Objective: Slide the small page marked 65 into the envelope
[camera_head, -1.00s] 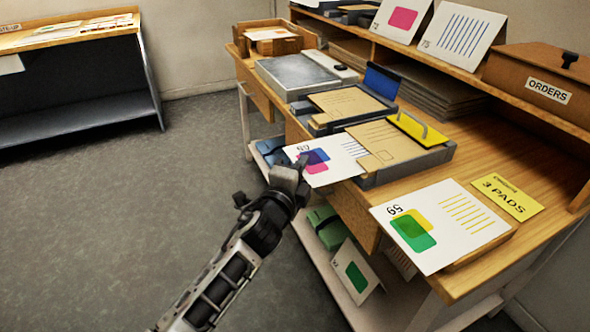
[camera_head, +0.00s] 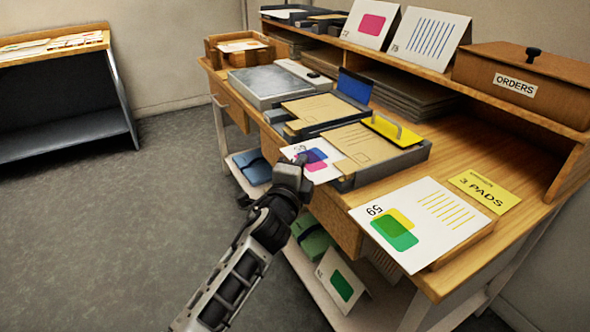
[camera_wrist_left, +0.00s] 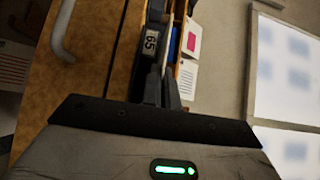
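The small white page (camera_head: 318,167) with blue and pink blocks is in the head view at the front edge of the desk. Its number is too small there to read surely. Its far part is hidden at the brown envelope (camera_head: 372,143), which lies on a dark tray; the page appears partly inside it. My left gripper (camera_head: 298,163) is at the page's outer left corner and looks shut on it. My right gripper is not in view.
A larger page (camera_head: 425,222) with green and yellow blocks lies on a wooden block at front right. A second envelope (camera_head: 320,108) lies behind on another tray. The floor at left is clear.

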